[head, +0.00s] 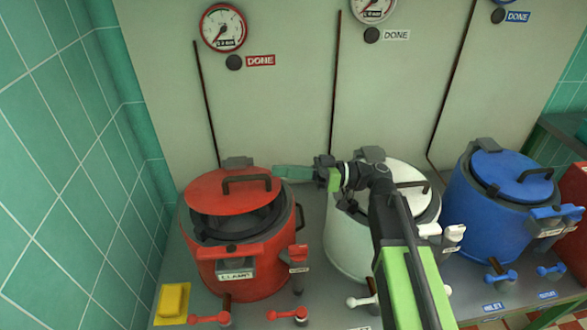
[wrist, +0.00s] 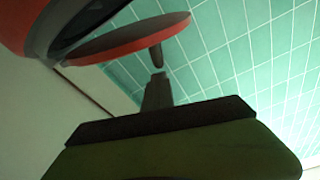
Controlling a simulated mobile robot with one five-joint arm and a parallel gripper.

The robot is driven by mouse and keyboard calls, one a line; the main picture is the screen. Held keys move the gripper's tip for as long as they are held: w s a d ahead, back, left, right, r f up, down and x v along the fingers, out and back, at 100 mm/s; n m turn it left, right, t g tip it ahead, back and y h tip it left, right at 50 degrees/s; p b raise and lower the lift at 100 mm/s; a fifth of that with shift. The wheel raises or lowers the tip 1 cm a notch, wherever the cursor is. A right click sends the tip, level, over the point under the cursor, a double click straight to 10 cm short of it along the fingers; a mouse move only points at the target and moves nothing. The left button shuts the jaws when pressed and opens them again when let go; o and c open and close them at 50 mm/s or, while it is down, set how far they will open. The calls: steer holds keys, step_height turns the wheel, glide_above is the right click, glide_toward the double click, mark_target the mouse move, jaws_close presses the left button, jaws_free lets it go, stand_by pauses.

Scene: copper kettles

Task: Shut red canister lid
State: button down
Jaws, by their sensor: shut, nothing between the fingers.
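The red canister (head: 245,268) stands at the left in the head view, and part of it shows at the upper left of the wrist view (wrist: 22,22). Its red lid (head: 215,192) is partly open, tilted up with a dark gap below its front edge. The lid has a dark handle (head: 247,182); the lid also shows in the wrist view (wrist: 130,38). My gripper (head: 278,171) is shut and empty, pointing left at the lid's right rear side, close to the handle. I cannot tell whether it touches the lid.
A white canister (head: 345,245) stands just right of the red one, under my arm. A blue canister (head: 485,205) is further right. A yellow block (head: 173,300) lies at the front left. Small red valves (head: 288,315) sit along the front. A tiled wall (head: 60,170) bounds the left.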

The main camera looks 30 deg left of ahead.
steer(key=shift+s+a+f, duration=0.1)
steer(key=shift+s+a, duration=0.25)
steer(key=shift+s, duration=0.3)
step_height(320, 180, up, 5)
steer(key=w+p, duration=0.1)
steer(key=p, duration=0.4)
steer(key=f+b+v, duration=0.1)
steer(key=b+v, duration=0.1)
steer(key=v, duration=0.8)
steer(key=shift+w+a+b, duration=0.3)
steer(key=shift+w+b, duration=0.05)
steer(key=shift+b, duration=0.05)
